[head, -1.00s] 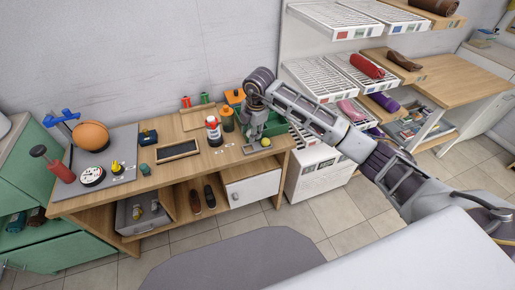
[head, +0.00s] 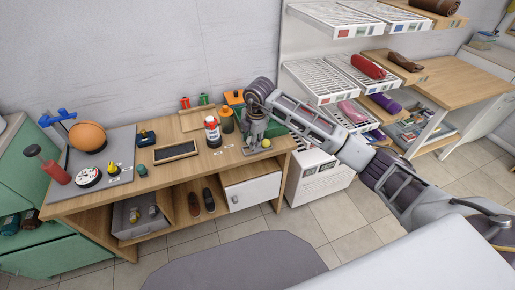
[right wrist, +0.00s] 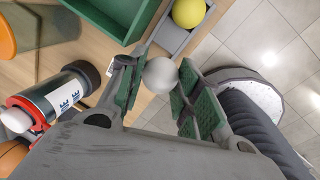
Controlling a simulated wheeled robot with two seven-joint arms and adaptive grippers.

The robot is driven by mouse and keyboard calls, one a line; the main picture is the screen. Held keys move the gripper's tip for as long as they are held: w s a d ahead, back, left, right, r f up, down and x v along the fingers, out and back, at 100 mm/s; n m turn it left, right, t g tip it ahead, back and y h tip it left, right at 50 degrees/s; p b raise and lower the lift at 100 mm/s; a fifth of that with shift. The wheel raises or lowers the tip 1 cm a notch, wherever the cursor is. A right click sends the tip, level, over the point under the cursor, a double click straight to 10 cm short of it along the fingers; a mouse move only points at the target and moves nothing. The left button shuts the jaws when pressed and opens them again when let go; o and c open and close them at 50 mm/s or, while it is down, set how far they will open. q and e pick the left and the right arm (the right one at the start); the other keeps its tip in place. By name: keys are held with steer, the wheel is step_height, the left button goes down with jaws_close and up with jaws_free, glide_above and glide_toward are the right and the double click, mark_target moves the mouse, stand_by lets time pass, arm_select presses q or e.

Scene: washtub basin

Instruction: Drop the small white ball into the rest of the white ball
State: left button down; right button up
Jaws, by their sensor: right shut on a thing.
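My right gripper (right wrist: 161,76) is shut on the small white ball (right wrist: 160,74), which sits between its green-padded fingertips in the right wrist view. In the head view this gripper (head: 254,146) points down over the right end of the wooden bench, and the white ball cannot be made out there. A shallow grey tray (right wrist: 170,37) with a yellow ball (right wrist: 188,12) in it lies just beyond the fingertips. No other white ball is clearly visible. My left gripper is not in view.
A red and white bottle (head: 213,132) and an orange-lidded jar (head: 227,121) stand left of the gripper. A framed dark panel (head: 176,152) lies farther left. The bench's right edge is close.

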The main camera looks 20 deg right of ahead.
steer(key=o, duration=0.9)
steer(key=shift+s+d+r, duration=0.1)
steer(key=shift+s+r, duration=0.25)
steer(key=shift+r, duration=1.6)
steer(key=shift+s+d+r, duration=0.15)
steer(key=shift+s+r, duration=0.25)
steer(key=shift+r, duration=1.6)
steer(key=shift+s+d+r, duration=0.1)
steer(key=shift+s+r, duration=0.25)
steer(key=shift+r, duration=1.6)
